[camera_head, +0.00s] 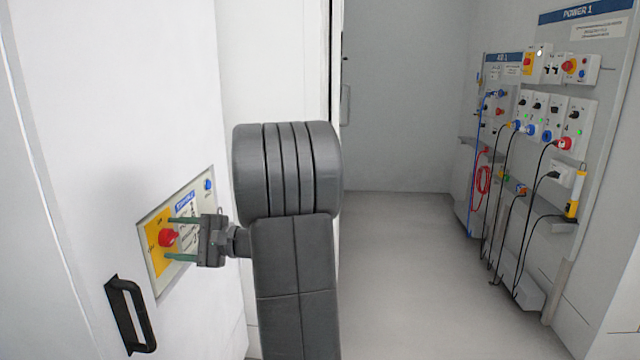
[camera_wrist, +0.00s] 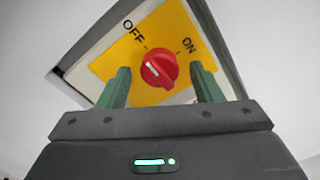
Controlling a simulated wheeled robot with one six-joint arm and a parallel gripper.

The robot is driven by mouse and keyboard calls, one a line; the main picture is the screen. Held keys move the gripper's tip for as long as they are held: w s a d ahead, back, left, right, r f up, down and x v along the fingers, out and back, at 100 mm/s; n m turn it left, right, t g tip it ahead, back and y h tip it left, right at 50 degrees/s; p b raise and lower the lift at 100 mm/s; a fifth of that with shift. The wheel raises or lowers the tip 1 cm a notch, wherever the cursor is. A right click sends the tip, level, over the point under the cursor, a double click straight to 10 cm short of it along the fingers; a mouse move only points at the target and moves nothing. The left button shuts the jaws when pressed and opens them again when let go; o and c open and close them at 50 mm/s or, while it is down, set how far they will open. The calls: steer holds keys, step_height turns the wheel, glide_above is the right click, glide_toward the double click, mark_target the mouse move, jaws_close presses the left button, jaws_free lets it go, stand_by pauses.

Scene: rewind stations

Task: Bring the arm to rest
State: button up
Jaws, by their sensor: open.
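My arm is stretched out to the left in the head view, with my gripper (camera_head: 182,240) in front of a panel on a white door. My gripper is open, and its two green fingers also show in the wrist view (camera_wrist: 162,88). A red rotary knob (camera_head: 168,237) on a yellow plate sits between the fingertips as seen in both views. In the wrist view the red knob (camera_wrist: 159,69) has its white mark pointing toward the OFF side. I cannot tell whether the fingers touch the yellow plate (camera_wrist: 125,62).
A black handle (camera_head: 130,315) sticks out of the white door (camera_head: 100,130) below the panel. A blue button (camera_head: 208,185) is at the panel's upper right. At the right, the POWER 1 board (camera_head: 600,85) carries sockets and hanging cables. The grey floor (camera_head: 400,270) between is clear.

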steer(key=m+p, duration=0.4)
steer(key=p, duration=0.1)
steer(key=shift+r+p, duration=0.2)
steer(key=shift+p, duration=0.2)
steer(key=m+p, duration=0.5)
steer(key=p, duration=0.1)
steer(key=shift+p, duration=0.35)
steer(key=m+p, duration=0.6)
steer(key=p, duration=0.1)
steer(key=shift+s, duration=0.1)
steer(key=shift+f+m+p, duration=0.15)
steer(key=shift+m+p, duration=0.75)
steer(key=shift+p, duration=0.15)
steer(key=shift+f, duration=0.15)
